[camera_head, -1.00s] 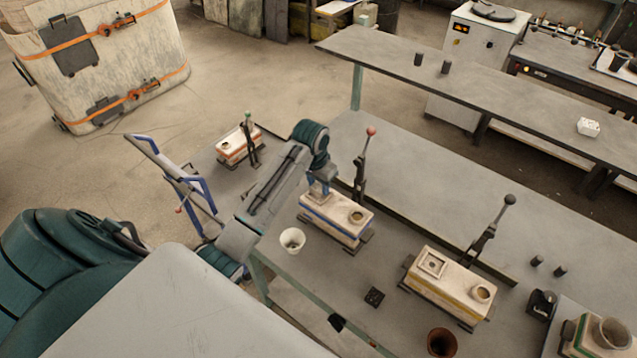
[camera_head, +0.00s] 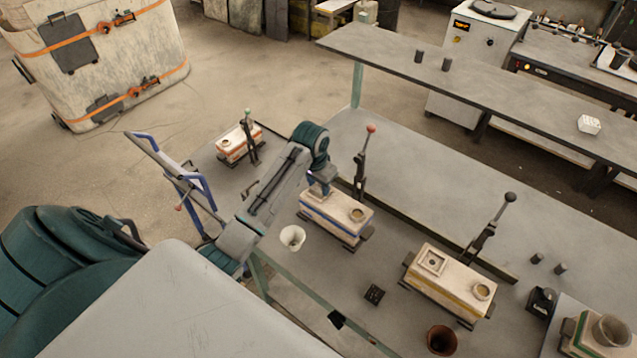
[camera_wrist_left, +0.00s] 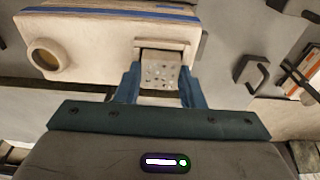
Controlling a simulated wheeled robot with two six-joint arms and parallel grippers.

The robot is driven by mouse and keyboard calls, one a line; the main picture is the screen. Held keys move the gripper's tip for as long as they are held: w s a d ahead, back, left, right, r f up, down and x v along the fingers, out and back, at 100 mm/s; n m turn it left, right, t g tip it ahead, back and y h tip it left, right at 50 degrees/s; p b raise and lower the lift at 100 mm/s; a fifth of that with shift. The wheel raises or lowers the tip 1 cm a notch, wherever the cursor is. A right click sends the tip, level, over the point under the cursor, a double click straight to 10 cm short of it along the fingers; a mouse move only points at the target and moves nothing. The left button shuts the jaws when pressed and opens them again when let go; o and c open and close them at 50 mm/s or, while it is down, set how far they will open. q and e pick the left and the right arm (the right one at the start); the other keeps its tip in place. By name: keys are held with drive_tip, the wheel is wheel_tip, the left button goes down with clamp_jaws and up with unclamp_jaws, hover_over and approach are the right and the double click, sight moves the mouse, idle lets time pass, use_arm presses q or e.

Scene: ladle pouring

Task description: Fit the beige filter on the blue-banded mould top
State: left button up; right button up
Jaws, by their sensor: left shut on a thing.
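The blue-banded mould (camera_head: 335,218) stands on the bench in the head view, with a round opening at its right end. Its blue stripe and pale top also show in the left wrist view (camera_wrist_left: 95,30). My left gripper (camera_head: 318,189) is over the mould's left end. In the left wrist view its blue fingers (camera_wrist_left: 160,78) are shut on the beige filter (camera_wrist_left: 160,74), a pale block with several small holes. The filter is at the raised square edge on the mould top. I cannot tell whether it is seated. My right gripper is not in view.
A red-knobbed lever (camera_head: 363,165) stands close behind the mould. A white cup (camera_head: 292,237) is at its front left. A yellow-banded mould (camera_head: 440,290), a small dark block (camera_head: 374,294) and a brown cup (camera_head: 442,341) are to the right. Bare bench lies between them.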

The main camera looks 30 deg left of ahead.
use_arm(q)
drive_tip(key=shift+s+f, duration=0.1)
drive_tip(key=shift+f, duration=0.1)
drive_tip(key=o, duration=1)
drive_tip(key=shift+o, duration=0.2)
drive_tip(key=shift+s, duration=0.1)
drive_tip(key=shift+d+f, duration=0.1)
